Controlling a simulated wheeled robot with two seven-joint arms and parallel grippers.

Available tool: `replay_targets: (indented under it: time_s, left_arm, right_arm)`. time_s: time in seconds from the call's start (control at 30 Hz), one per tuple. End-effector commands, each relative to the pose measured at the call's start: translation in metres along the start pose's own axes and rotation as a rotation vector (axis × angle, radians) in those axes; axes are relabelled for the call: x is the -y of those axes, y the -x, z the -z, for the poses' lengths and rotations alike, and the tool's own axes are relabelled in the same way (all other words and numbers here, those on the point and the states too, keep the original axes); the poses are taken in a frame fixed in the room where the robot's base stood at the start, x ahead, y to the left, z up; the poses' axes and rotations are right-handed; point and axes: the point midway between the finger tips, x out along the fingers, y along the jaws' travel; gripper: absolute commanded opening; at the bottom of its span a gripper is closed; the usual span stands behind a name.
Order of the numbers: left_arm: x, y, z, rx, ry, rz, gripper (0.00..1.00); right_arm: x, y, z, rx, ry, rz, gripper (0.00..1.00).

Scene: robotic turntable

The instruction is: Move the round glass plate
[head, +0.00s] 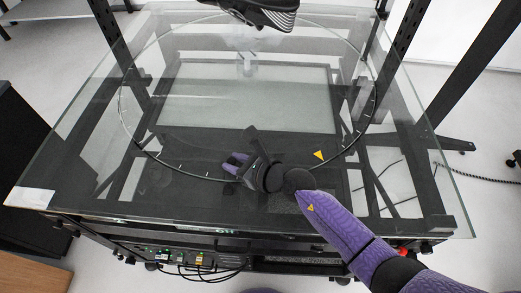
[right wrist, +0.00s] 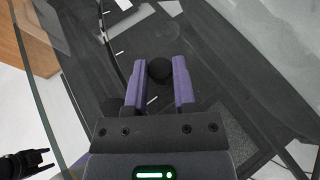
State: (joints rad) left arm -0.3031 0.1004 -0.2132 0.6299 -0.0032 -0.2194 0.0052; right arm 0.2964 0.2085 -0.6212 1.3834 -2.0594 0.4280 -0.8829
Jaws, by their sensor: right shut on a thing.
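The round glass plate (head: 165,140) is a large clear disc with a dark rim and white tick marks, lying over the framed table in the head view. A yellow triangle (head: 319,155) sits just inside its near right rim. My right gripper (head: 235,163) reaches in from the lower right over the plate's near part. In the right wrist view its purple fingers (right wrist: 159,75) are shut on a black round knob (right wrist: 159,69). How the knob joins the plate is hidden.
A dark striped-soled shoe (head: 262,12) is at the plate's far side. Black uprights (head: 405,30) rise at the table's far left and right. A clear glass tabletop (head: 70,165) surrounds the plate, with a white label (head: 30,197) at its near left corner.

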Motion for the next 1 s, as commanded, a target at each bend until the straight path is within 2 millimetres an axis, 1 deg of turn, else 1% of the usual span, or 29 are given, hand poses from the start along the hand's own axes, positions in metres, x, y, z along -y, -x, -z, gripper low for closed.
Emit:
replay_targets:
  time_s: [0.03,0.37,0.4,0.47,0.5,0.53,0.83,0.93,1.0]
  left_arm:
    - [-0.002,0.004,0.002,-0.004,0.001,-0.002,0.59]
    - [0.001,0.002,0.000,0.000,0.000,0.001,0.59]
    - [0.001,0.002,0.000,0.001,0.000,0.002,0.59]
    - [0.002,0.002,-0.001,0.002,0.000,0.003,0.59]
    - [0.002,0.002,-0.001,0.003,0.000,0.003,0.59]
    - [0.002,0.002,-0.002,0.004,0.000,0.003,0.59]
    - [0.002,0.004,-0.003,0.006,0.000,0.003,0.59]
    - [0.003,0.012,-0.002,0.004,0.000,0.004,0.59]
    - [0.003,0.021,-0.001,0.002,-0.002,0.006,0.59]
  right_arm:
    - [-0.002,-0.001,-0.004,0.005,0.000,0.005,0.00]
    - [-0.003,-0.003,-0.003,0.007,0.000,0.010,0.00]
    - [-0.003,-0.003,-0.003,0.007,0.000,0.010,0.42]
    - [-0.003,-0.003,-0.003,0.007,0.000,0.010,0.54]
    - [-0.003,-0.003,-0.003,0.007,-0.001,0.010,0.63]
    - [-0.003,-0.003,-0.003,0.006,-0.001,0.010,0.69]
    - [-0.003,-0.001,-0.003,0.005,-0.001,0.010,0.69]
    - [-0.002,0.013,-0.004,0.003,0.000,0.011,0.69]
    - [-0.003,0.030,-0.006,0.003,0.001,0.010,0.69]
